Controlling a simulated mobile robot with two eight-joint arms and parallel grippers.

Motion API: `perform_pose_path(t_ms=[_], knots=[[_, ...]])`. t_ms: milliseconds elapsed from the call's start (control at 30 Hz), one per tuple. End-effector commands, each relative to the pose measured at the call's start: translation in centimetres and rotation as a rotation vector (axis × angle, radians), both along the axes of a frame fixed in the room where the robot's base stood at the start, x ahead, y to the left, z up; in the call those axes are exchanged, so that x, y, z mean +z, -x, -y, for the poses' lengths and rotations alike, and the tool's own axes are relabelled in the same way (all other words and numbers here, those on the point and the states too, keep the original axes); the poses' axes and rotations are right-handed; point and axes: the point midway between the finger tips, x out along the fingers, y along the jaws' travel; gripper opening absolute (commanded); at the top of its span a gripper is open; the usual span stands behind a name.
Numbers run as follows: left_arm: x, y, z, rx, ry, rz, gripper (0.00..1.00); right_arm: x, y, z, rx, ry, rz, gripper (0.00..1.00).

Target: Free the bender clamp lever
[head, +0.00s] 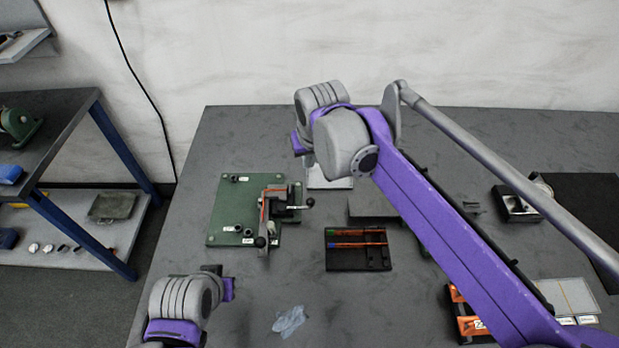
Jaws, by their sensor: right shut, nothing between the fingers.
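The bender stands on a green plate (228,205) at the left of the grey table. Its clamp has a red-marked metal body (266,208) and levers with dark ball knobs, one at the front (260,241) and one at the right (309,202). I cannot tell which is the clamp lever. My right gripper (298,144) is shut and empty, behind and above the bender, apart from it in the picture. My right wrist hides part of the area there. My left gripper (229,288) is in front of the plate, apart from it; its fingers are too small to read.
A black tray (343,262) with colored rods lies right of the bender. A crumpled bluish sheet (290,321) lies in front. An orange-and-black holder (462,313) and a dark device (517,204) are at the right. My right arm crosses over the table's right half.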

Motion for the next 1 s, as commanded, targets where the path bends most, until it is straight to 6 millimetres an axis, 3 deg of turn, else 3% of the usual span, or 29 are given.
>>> perform_pose_path(t_ms=[500, 700, 1000], knots=[[-0.5, 0.2, 0.0, 0.0, 0.0, -0.003, 0.48, -9.3, -3.3, -0.9, -0.001, 0.0, 0.0, 0.0], [-0.2, 0.1, 0.0, 0.0, 0.0, -0.001, 0.48, -10.1, -0.5, -0.1, 0.0, 0.0, 0.001, 0.0], [-0.2, 0.0, 0.0, 0.0, 0.0, -0.001, 0.48, -10.4, 0.4, 0.1, 0.0, 0.0, 0.0, 0.0]])
